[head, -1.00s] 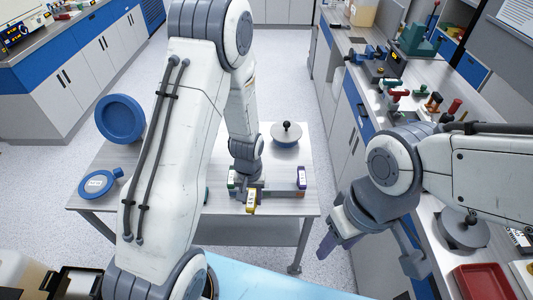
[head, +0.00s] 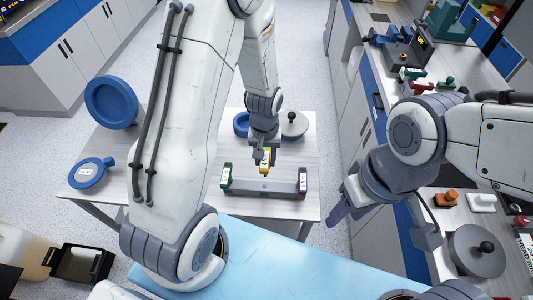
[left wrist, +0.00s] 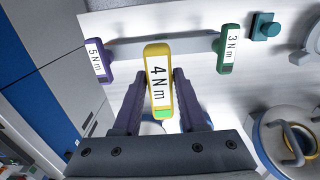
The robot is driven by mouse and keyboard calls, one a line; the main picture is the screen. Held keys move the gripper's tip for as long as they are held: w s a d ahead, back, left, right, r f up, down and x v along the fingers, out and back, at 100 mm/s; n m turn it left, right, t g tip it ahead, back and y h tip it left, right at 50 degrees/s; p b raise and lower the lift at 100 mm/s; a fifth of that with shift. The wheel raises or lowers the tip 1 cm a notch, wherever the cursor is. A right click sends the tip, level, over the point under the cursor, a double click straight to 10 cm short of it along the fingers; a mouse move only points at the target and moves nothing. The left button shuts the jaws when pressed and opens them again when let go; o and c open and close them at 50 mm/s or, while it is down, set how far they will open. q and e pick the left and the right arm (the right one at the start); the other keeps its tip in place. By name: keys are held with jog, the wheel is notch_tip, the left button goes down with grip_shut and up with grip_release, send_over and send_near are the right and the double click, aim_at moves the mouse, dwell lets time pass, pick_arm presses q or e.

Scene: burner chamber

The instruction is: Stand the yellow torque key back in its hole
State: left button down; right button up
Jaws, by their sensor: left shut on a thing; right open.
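The yellow torque key (head: 266,160), marked 4 Nm, is held by my left gripper (head: 263,152). In the left wrist view the key (left wrist: 158,75) sits between the two purple fingers (left wrist: 155,100), which are shut on it. Its shaft is hidden. The grey rack (head: 262,187) stands on the table with a green key (head: 226,178), marked 3 Nm, at its left end and a purple key (head: 302,180), marked 5 Nm, at its right end. The yellow key appears beyond the rack's middle; its height above it is unclear. My right gripper (head: 339,210) is open and empty, right of the table.
A grey lidded round vessel (head: 293,124) and a blue ring-shaped thing (head: 242,124) stand at the table's back. Blue round pieces (head: 112,102) are at the left. The right-hand counter holds a grey disc (head: 476,250) and coloured tools. A blue surface (head: 270,262) lies in front.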

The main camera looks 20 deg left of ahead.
pick_arm(q)
jog(key=shift+a, duration=0.2)
notch_tip(320, 180, down, 5)
jog(key=b, duration=0.3)
jog(key=shift+r+b, duration=0.15)
jog(key=shift+b, duration=0.2)
jog(key=shift+f+b, duration=0.4)
jog(key=shift+f, duration=0.15)
dwell(0.5)
jog(key=shift+f, duration=0.2)
jog(key=shift+f+b, duration=1.85)
jog(key=shift+f, duration=0.55)
jog(key=shift+c, duration=1.9)
grip_release()
